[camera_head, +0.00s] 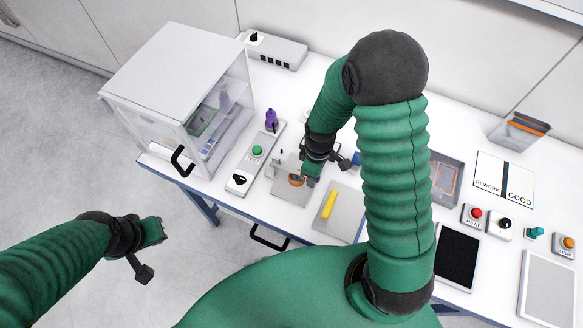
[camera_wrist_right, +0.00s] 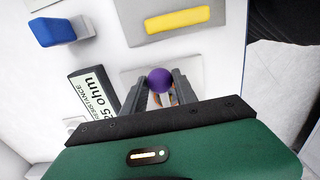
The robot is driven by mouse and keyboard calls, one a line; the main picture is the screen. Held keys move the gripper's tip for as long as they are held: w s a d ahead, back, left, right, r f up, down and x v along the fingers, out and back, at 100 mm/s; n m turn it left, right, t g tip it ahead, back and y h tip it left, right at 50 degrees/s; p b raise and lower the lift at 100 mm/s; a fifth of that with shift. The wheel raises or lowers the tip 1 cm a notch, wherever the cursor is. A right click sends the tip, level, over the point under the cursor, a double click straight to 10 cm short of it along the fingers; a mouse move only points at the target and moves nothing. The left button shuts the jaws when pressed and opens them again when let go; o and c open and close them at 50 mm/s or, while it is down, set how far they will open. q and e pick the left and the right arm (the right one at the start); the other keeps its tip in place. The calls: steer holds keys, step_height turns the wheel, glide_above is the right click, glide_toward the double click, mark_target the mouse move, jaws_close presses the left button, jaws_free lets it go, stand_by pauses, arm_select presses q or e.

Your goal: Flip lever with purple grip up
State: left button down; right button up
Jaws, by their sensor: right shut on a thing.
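The lever's round purple grip (camera_wrist_right: 160,80) shows in the right wrist view between the tips of my right gripper (camera_wrist_right: 159,92). The two fingers are shut on it. The lever's shaft is mostly hidden by the gripper, so its tilt cannot be told. In the head view my right gripper (camera_head: 304,174) is low over a grey plate (camera_head: 291,197) at the front of the table, and the purple grip is hidden there. My left gripper (camera_head: 154,230) is over the floor, away from the table; its jaws are too small to read.
A yellow bar on a grey pad (camera_head: 328,204) lies right of the plate. A panel with a green button (camera_head: 257,151) and a purple bottle-like object (camera_head: 271,119) stand left. A white glass-fronted cabinet (camera_head: 172,72) is further left. A resistance display (camera_wrist_right: 95,92) is close to the right gripper.

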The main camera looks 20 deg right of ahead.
steer(key=shift+w+a+r+p, duration=0.1)
steer(key=shift+w+r+p, duration=0.05)
steer(key=shift+r+p, duration=0.35)
steer(key=shift+w+a+r+p, duration=0.15)
steer(key=shift+r+p, duration=0.25)
steer(key=shift+r, duration=0.2)
steer(key=shift+w+a+r+p, duration=0.1)
steer(key=shift+w+r+p, duration=0.1)
steer(key=shift+r+p, duration=0.3)
steer(key=shift+w+a+r+p, duration=0.1)
steer(key=shift+w+r+p, duration=0.05)
steer(key=shift+r+p, duration=0.35)
steer(key=shift+a+r, duration=0.1)
